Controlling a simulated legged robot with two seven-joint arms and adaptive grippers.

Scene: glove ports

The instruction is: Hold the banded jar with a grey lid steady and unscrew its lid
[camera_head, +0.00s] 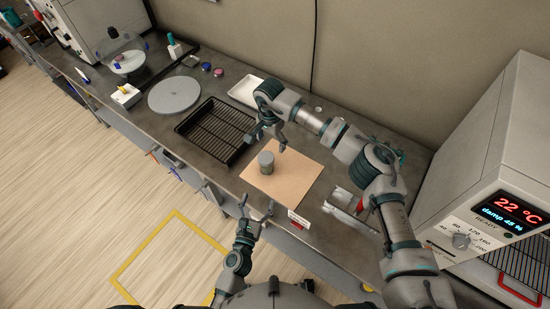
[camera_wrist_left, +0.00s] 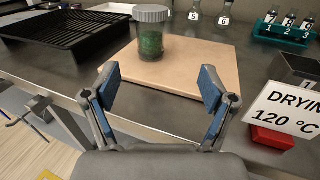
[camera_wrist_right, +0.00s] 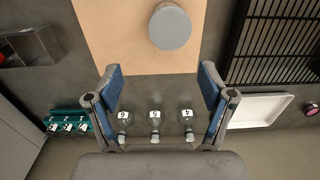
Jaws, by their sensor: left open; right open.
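The jar (camera_head: 265,164) stands upright on a tan board (camera_head: 297,178), its grey lid (camera_head: 265,157) on top. In the left wrist view the jar (camera_wrist_left: 150,40) is clear with green contents under a ribbed grey lid (camera_wrist_left: 150,13). My left gripper (camera_head: 257,209) is open and empty at the bench's front edge, with the jar ahead of it, apart. My right gripper (camera_head: 268,142) is open and empty, above and behind the jar. In the right wrist view the round lid (camera_wrist_right: 170,26) is seen from above, beyond the fingertips and apart from them.
A black wire rack tray (camera_head: 214,132) lies left of the board, with a white tray (camera_head: 246,91) behind it. Several numbered flasks (camera_wrist_right: 154,120) stand behind the board. A "DRYING 120 °C" sign (camera_wrist_left: 285,107) stands at the front edge. An oven (camera_head: 490,175) stands at the right.

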